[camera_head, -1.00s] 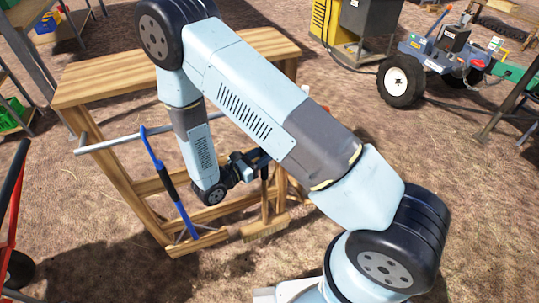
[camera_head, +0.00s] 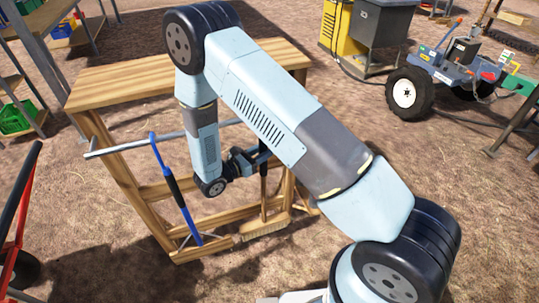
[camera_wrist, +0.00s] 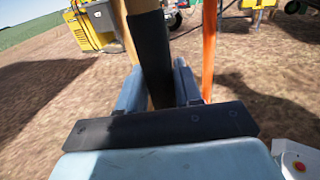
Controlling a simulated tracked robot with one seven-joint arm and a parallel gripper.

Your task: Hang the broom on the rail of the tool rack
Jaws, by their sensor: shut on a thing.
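The tool rack is a wooden frame with a plank top (camera_head: 110,86) and a metal rail (camera_head: 112,149) along its near side. My gripper (camera_head: 259,156) is shut on the broom's dark grip. The wooden handle (camera_head: 263,196) runs down to a pale brush head (camera_head: 262,228), low by the rack's lower front. In the wrist view the dark grip (camera_wrist: 154,52) stands between my two blue fingers, slightly tilted. My arm hides the broom's top and the right part of the rail, so I cannot tell whether they touch.
A blue-handled tool (camera_head: 181,199) hangs on the rail left of the broom. An orange pole (camera_wrist: 209,50) stands right of my fingers in the wrist view. A red-framed cart (camera_head: 20,215) is at the left edge. A wheeled cart (camera_head: 440,76) stands back right. Bare ground lies in front.

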